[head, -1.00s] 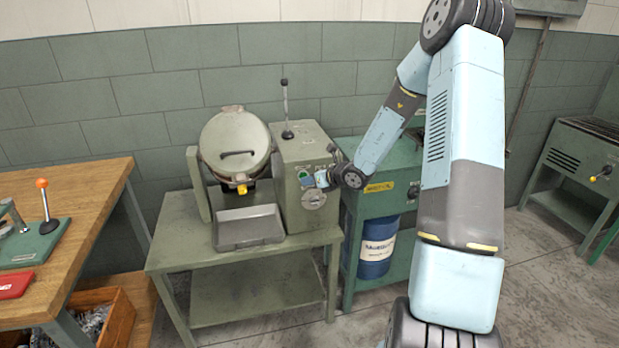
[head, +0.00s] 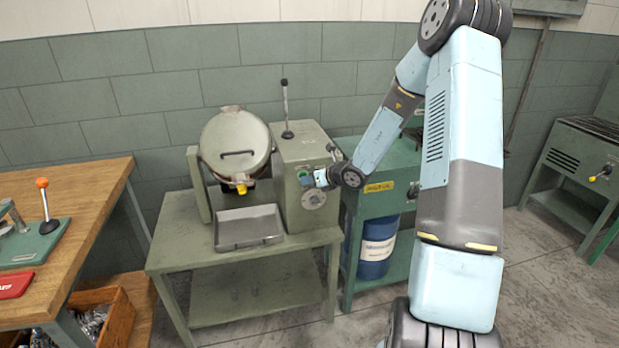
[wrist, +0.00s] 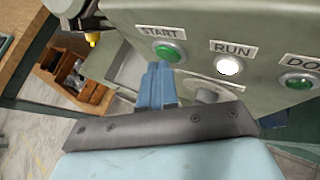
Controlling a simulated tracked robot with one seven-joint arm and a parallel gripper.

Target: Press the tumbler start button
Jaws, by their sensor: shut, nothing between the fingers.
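The tumbler (head: 235,145) is a round drum with a closed lid, beside its grey-green control box (head: 295,150). In the wrist view the green START button (wrist: 170,52) sits under its START label on the panel. My gripper (wrist: 157,66) is shut and empty, its blue fingertips at the button's lower left edge. I cannot tell whether they touch it. In the head view my gripper (head: 310,179) is at the front of the control box and hides part of the panel.
A white RUN lamp (wrist: 229,66) and a green DONE lamp (wrist: 299,80) are to the right of START. A grey tray (head: 248,228) lies below the drum. A tall lever (head: 286,110) rises from the box. A wooden bench (head: 75,210) stands left.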

